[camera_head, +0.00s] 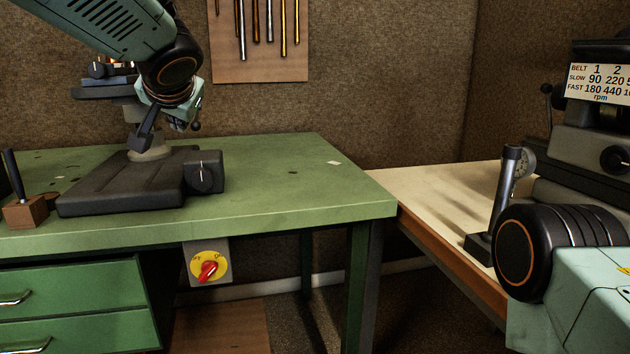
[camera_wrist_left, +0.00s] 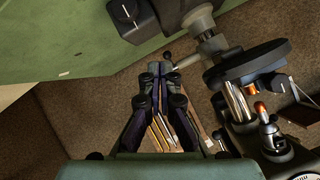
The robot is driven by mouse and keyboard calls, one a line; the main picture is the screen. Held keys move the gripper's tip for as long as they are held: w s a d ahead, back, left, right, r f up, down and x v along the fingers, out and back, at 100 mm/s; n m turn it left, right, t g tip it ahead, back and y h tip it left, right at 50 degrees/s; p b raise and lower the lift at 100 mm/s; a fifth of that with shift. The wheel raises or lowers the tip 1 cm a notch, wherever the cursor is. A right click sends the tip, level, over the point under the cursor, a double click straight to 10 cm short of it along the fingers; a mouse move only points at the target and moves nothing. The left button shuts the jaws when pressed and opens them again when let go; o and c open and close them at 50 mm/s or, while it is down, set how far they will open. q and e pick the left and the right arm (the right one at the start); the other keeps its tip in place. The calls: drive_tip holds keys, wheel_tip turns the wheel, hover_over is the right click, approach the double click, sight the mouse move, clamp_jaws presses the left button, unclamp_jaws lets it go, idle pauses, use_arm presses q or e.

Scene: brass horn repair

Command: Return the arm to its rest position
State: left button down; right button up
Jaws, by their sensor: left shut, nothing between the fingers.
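My left arm comes in from the upper left in the head view. My left gripper (camera_head: 137,143) hangs tilted downward above the dark machine base (camera_head: 120,186) on the green bench. It overlaps the machine's column in the picture, and I cannot tell whether it touches it. In the left wrist view the two fingers of the left gripper (camera_wrist_left: 159,70) meet at the tips, with nothing between them. My right arm shows at the lower right of the head view, but its gripper is out of frame.
The green bench (camera_head: 290,185) is mostly clear at right. A round machine table (camera_wrist_left: 245,62) is beside the gripper at right in the wrist view. Rods hang on a wall board (camera_head: 225,60). A dial gauge stand (camera_head: 505,195) stands on the pale bench (camera_head: 440,190) by a large machine (camera_head: 590,150).

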use_arm(q)
drive_tip(key=s+d+f+m+h, duration=0.1)
drive_tip(key=d+f+h, duration=0.2)
drive_tip(key=f, duration=0.4)
drive_tip(key=s+d+f+m+h, duration=0.1)
drive_tip(key=d+f+m+h, duration=0.15)
drive_tip(key=f, duration=0.45)
drive_tip(key=s+f+n+g+p, duration=0.1)
drive_tip(key=s+f, duration=0.3)
drive_tip(key=f, duration=0.4)
drive_tip(key=s+f+n+g+p, duration=0.15)
drive_tip(key=s+f, duration=0.25)
drive_tip(key=f, duration=0.5)
drive_tip(key=s+a+f+n+g, duration=0.1)
drive_tip(key=s+f+g, duration=0.2)
drive_tip(key=s, duration=0.9)
drive_tip(key=s+a+f+n+g+p, duration=0.1)
drive_tip(key=s+a+f+g, duration=0.1)
drive_tip(key=s+f, duration=0.8)
drive_tip(key=s+a+f+n+g+y+p, duration=0.1)
drive_tip(key=s+f+g, duration=0.2)
drive_tip(key=s+f, duration=0.4)
drive_tip(key=s, duration=0.7)
drive_tip(key=shift+s+a+g, duration=0.15)
drive_tip(key=shift+a+g, duration=0.05)
drive_tip(key=shift+g, duration=0.15)
use_arm(e)
wheel_tip(320, 180, up, 5)
drive_tip(key=shift+s+d+f, duration=0.1)
drive_tip(key=shift+s, duration=0.05)
